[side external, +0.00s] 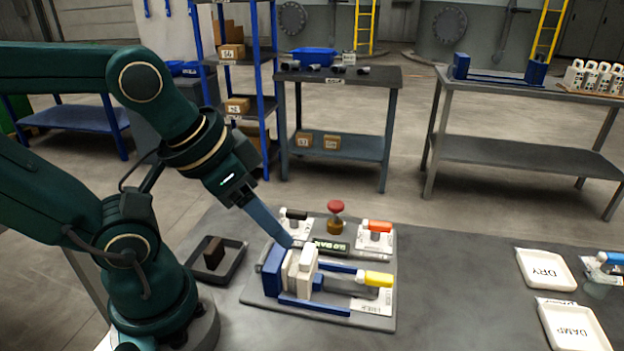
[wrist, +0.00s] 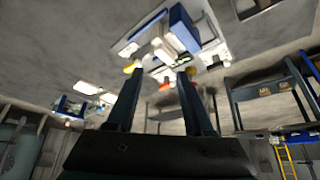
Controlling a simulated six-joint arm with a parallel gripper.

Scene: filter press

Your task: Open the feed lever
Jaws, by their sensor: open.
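The filter press (side external: 302,270) stands on a grey base plate, with blue ends and rails and pale plates between them. Behind it are a black-handled lever (side external: 295,214) and an orange-handled lever (side external: 377,226); I cannot read which is the feed lever. A yellow handle (side external: 378,279) lies at the press's right end. My gripper (side external: 288,242) points down at the press's back left, just in front of the black lever; contact is unclear. In the wrist view my gripper (wrist: 160,72) is open, with nothing visible held between its fingers, and the orange handle (wrist: 165,86) shows beyond them.
A red knob (side external: 336,207) stands behind a display reading BAR (side external: 331,247). A black tray (side external: 232,262) with a brown block is left of the press. White DRY (side external: 546,270) and DAMP (side external: 574,326) trays lie right. The table between is clear.

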